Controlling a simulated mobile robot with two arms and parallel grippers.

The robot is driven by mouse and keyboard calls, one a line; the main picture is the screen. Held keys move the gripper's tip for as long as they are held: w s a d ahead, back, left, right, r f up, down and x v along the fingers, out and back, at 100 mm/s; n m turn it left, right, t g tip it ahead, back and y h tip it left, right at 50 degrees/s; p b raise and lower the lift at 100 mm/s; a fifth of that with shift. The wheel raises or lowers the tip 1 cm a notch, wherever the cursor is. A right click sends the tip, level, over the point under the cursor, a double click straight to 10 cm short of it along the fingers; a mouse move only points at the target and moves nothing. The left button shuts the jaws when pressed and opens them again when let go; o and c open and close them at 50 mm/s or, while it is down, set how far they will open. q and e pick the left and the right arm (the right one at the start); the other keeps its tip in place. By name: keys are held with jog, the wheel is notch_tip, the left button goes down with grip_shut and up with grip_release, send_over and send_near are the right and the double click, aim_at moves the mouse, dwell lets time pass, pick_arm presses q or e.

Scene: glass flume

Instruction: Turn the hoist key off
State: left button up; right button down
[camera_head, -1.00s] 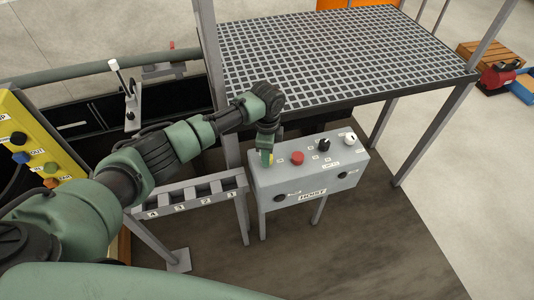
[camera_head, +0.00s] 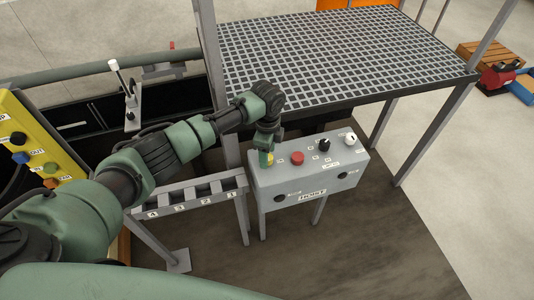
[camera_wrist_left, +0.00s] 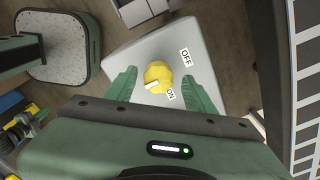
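The hoist box (camera_head: 325,182) is a grey control box on legs, labelled HOIST. Its yellow key knob (camera_wrist_left: 158,75) sits at the box's left end, with ON and OFF labels beside it. A white mark on the knob points to the lower left in the left wrist view, nearer the ON label (camera_wrist_left: 170,95) than the OFF label (camera_wrist_left: 186,57). My left gripper (camera_wrist_left: 159,78) is open, with one finger on each side of the knob and gaps visible. In the head view my left gripper (camera_head: 266,156) points down over the knob, mostly hiding it. My right gripper is out of view.
A red button (camera_head: 297,158), a black knob (camera_head: 324,145) and a white switch (camera_head: 350,138) stand further right on the box. A grated platform (camera_head: 340,55) lies behind it. A slotted grey rack (camera_head: 190,196) stands left, and a yellow button panel (camera_head: 35,150) at far left.

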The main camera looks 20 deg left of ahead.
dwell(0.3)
pick_arm(q)
notch_tip(320, 180, up, 8)
jog(key=shift+f+b, duration=0.1)
jog(key=shift+b, duration=0.7)
jog(key=shift+s, duration=0.1)
